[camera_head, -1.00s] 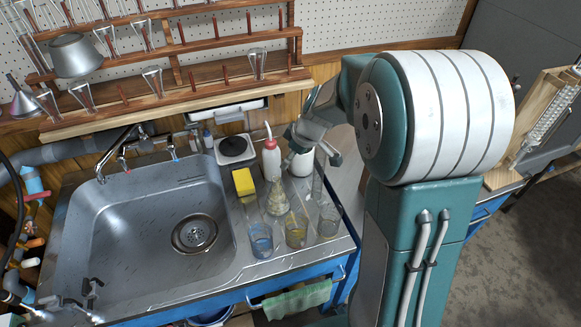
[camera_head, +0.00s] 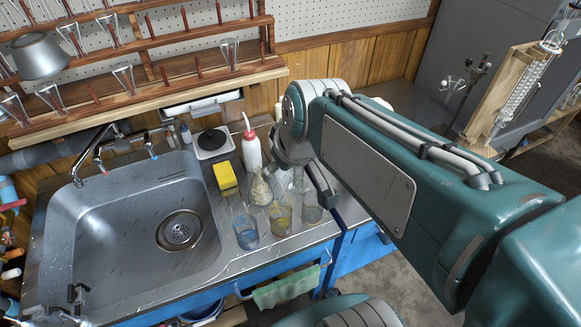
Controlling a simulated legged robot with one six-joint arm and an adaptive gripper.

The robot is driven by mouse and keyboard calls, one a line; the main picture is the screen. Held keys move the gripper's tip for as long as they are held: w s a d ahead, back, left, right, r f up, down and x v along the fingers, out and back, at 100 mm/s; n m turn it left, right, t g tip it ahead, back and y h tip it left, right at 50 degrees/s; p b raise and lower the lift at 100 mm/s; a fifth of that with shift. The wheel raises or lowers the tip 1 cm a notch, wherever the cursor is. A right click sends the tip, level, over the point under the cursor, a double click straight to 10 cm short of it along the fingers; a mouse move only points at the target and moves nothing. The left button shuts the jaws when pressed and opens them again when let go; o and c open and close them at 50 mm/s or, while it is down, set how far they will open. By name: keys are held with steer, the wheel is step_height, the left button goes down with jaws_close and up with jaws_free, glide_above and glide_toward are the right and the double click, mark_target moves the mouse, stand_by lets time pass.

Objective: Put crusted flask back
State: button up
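The crusted flask (camera_head: 260,191) is a conical glass flask with a cloudy yellowish coating. It stands upright on the counter right of the sink, behind the beakers. My gripper (camera_head: 303,186) points down just right of the flask, above the counter. One dark finger shows on its right side. The other finger is hard to make out, so I cannot tell how far the gripper is open or whether it touches any glassware.
Beakers with blue (camera_head: 246,232), yellow (camera_head: 281,219) and brownish (camera_head: 312,209) residue stand near the counter's front edge. A yellow sponge (camera_head: 225,177), white wash bottle (camera_head: 251,150) and hotplate (camera_head: 213,143) are close by. The sink (camera_head: 130,225) is left, the drying rack (camera_head: 150,90) above.

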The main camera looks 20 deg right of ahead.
steer(key=s+m+t+h, duration=0.1)
steer(key=s+m, duration=0.1)
steer(key=s, duration=0.4)
steer(key=shift+s+d+r+m, duration=0.2)
steer(key=shift+s+r+m, duration=0.2)
steer(key=shift+r, duration=0.05)
